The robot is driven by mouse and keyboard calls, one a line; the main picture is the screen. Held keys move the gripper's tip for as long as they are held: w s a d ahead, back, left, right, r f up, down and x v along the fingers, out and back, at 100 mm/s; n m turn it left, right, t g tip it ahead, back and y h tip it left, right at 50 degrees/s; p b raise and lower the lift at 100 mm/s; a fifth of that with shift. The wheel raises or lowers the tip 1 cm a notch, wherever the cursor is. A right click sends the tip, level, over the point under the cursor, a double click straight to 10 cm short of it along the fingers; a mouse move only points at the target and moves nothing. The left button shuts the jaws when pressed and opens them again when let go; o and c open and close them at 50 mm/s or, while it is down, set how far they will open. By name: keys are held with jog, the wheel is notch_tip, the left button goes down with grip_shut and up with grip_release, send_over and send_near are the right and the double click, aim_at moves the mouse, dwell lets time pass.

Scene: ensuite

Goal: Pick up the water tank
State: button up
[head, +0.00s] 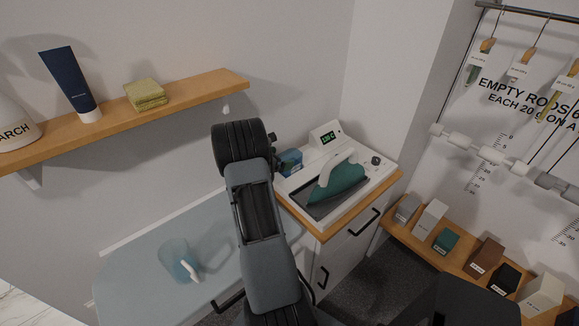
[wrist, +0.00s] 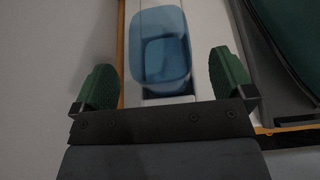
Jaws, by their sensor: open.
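The water tank (head: 291,160) is a translucent blue container at the left end of the white steam iron station (head: 368,185). My arm partly covers it in the head view. In the wrist view the water tank (wrist: 160,28) lies ahead, in the gap between the two fingers. My gripper (wrist: 163,64) is open, with one green pad to each side of the tank and apart from it. The fingers are hidden behind my arm in the head view. How far the fingertips are above the tank is hard to tell.
A teal iron (head: 340,182) rests on the station, right of the tank. The station stands on a wood-topped cabinet (head: 318,228). A wall shelf (head: 190,93) holds a tube, cloths and a bottle.

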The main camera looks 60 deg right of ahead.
aim_at(287, 156)
jog(key=shift+p+x, duration=0.5)
jog(key=shift+x, duration=1.5)
jog(key=c, duration=1.3)
jog(key=shift+c, duration=0.4)
jog(key=shift+w+r, duration=0.1)
jog(key=shift+r, duration=0.15)
